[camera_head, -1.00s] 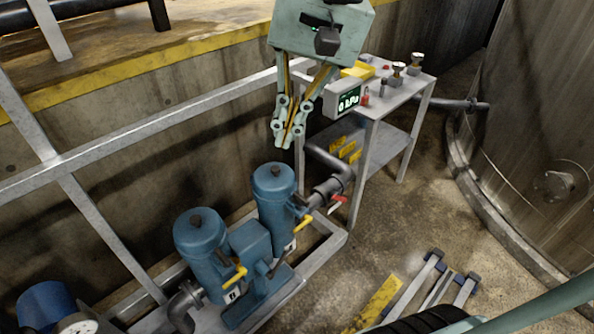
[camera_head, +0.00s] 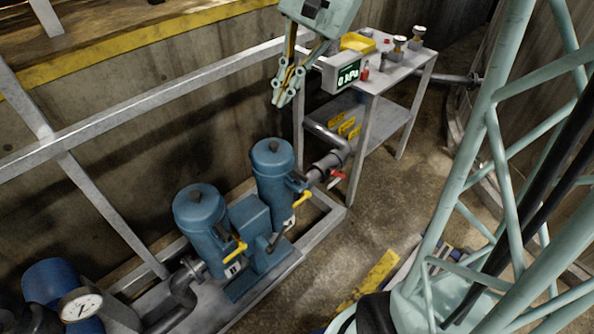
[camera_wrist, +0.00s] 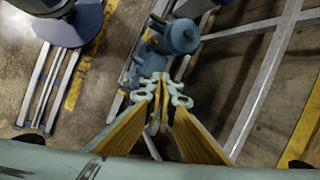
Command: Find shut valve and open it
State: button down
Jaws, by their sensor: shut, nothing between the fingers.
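In the head view, two blue canisters stand on a metal skid, the near one (camera_head: 203,228) and the far one (camera_head: 273,178). A yellow handle (camera_head: 234,252) sits beside the near canister and another yellow handle (camera_head: 301,200) beside the far one. A red handle (camera_head: 338,174) sits on the grey pipe behind. I cannot tell which valve is shut. My gripper (camera_head: 285,100) is shut and empty, hanging above and behind the far canister, apart from all handles.
A metal table (camera_head: 395,75) carries a display reading 0 kPa (camera_head: 347,75) and several small fittings. A grey railing (camera_head: 130,115) runs in front of the wall. A pressure gauge (camera_head: 81,305) is at lower left. Open floor (camera_head: 345,235) lies right of the skid.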

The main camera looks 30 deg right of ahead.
jog(key=w+d+f+m+y, duration=0.2)
jog(key=w+d+f+m, duration=0.3)
jog(key=w+d+f, duration=0.45)
jog(key=m+t+y, duration=0.1)
jog(key=m+t, duration=0.3)
jog(key=m, duration=0.6)
send_over(337, 174)
jog(key=w+a, duration=0.1)
jog(key=w, duration=0.3)
notch_tip(337, 174, down, 21)
jog(key=d+f+m+t, duration=0.1)
jog(key=d+f+m, duration=0.1)
jog(key=d+f, duration=0.3)
jog(key=s+d+f+m, duration=0.1)
jog(key=d+f+m, duration=0.2)
jog(key=f, duration=0.6)
jog(key=shift+s+d+f+t, duration=0.15)
jog(key=shift+d+f+t, duration=0.25)
jog(key=shift+d, duration=0.85)
jog(key=shift+a+f, duration=0.1)
jog(key=shift+s+a+f+b, duration=0.3)
jog(key=shift+a+f+b, duration=0.4)
jog(key=shift+a+f, duration=0.3)
jog(key=shift+s+a+f+b, duration=0.25)
jog(key=shift+a+f+b, duration=0.5)
jog(key=shift+a+f, duration=0.25)
jog(key=shift+s+a+f+b, duration=0.3)
jog(key=shift+a+f+b, duration=0.5)
jog(key=shift+a, duration=0.25)
